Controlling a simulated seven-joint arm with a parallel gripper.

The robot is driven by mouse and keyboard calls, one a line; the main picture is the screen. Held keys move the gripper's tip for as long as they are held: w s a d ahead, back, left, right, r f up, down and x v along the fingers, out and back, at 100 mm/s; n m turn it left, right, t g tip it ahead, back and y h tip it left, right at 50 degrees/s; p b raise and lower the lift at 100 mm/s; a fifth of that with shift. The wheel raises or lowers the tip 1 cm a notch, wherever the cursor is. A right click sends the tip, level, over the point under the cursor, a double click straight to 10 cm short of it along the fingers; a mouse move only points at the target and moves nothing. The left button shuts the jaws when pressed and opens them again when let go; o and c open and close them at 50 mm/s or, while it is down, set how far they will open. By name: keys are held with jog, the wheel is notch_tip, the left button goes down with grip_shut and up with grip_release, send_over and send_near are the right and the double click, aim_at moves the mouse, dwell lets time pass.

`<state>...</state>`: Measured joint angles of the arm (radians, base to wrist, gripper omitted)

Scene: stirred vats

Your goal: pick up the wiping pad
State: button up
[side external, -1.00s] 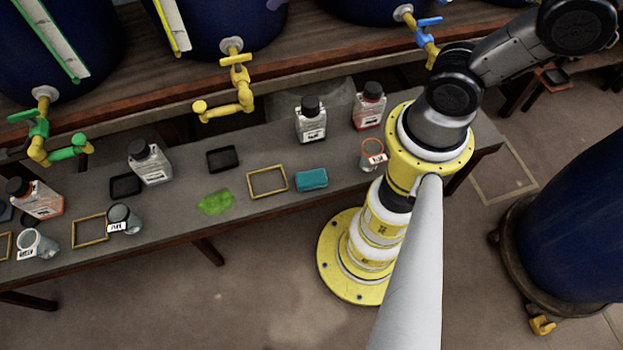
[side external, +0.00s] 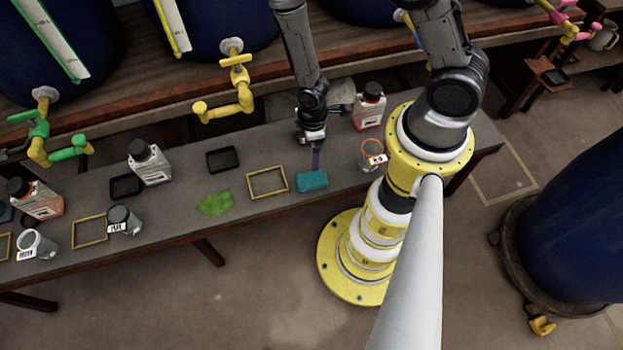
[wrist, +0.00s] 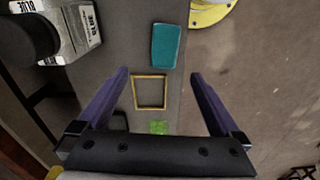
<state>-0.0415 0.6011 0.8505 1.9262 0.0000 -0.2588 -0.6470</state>
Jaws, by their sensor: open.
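The wiping pad (side external: 312,180) is a teal block lying flat on the grey bench, to the right of a yellow square frame. It also shows in the wrist view (wrist: 166,46), beyond my fingertips and roughly between their lines. My gripper (side external: 316,160) hangs over the bench just behind the pad in the side view. In the wrist view my gripper (wrist: 158,75) has its two purple fingers spread wide, with nothing between them. I cannot tell the exact height of the fingers above the pad.
A yellow frame (side external: 267,182) and a green spill (side external: 215,203) lie left of the pad. A red-liquid bottle (side external: 369,106) and an orange-rimmed cup (side external: 372,154) stand to the right. A bottle (wrist: 72,30) stands close at upper left in the wrist view.

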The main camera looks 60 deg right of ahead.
send_over(314, 178)
notch_tip(314, 178, down, 9)
jog(key=shift+w, duration=0.1)
jog(key=shift+f, duration=2.65)
jog(key=c, duration=1.3)
jog(key=shift+r, duration=0.1)
